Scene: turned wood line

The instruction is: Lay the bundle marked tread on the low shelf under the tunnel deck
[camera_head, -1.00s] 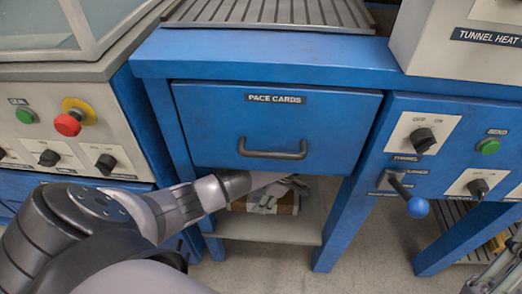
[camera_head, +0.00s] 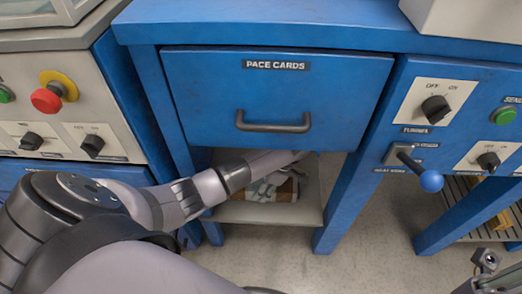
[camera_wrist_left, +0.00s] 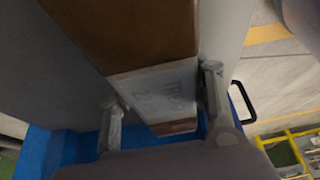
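The bundle (camera_head: 287,189) is brown wood with a pale band around it. It is in the low opening under the blue deck, over the grey low shelf (camera_head: 268,214); I cannot tell whether it bears fully on the shelf. In the left wrist view the bundle (camera_wrist_left: 150,28) shows its pale band with small writing, too blurred to read. My left gripper (camera_head: 278,180) reaches in under the drawer. In the wrist view its fingers (camera_wrist_left: 160,92) lie close along both sides of the band, seemingly shut on it. My right gripper (camera_head: 488,275) shows only partly at the lower right.
A blue drawer marked PACE CARDS (camera_head: 275,90) hangs right above the opening. Blue legs (camera_head: 340,200) bound the shelf. A lever with a blue knob (camera_head: 431,181) sticks out at right. A red button (camera_head: 46,100) is on the left panel. Bare floor lies in front.

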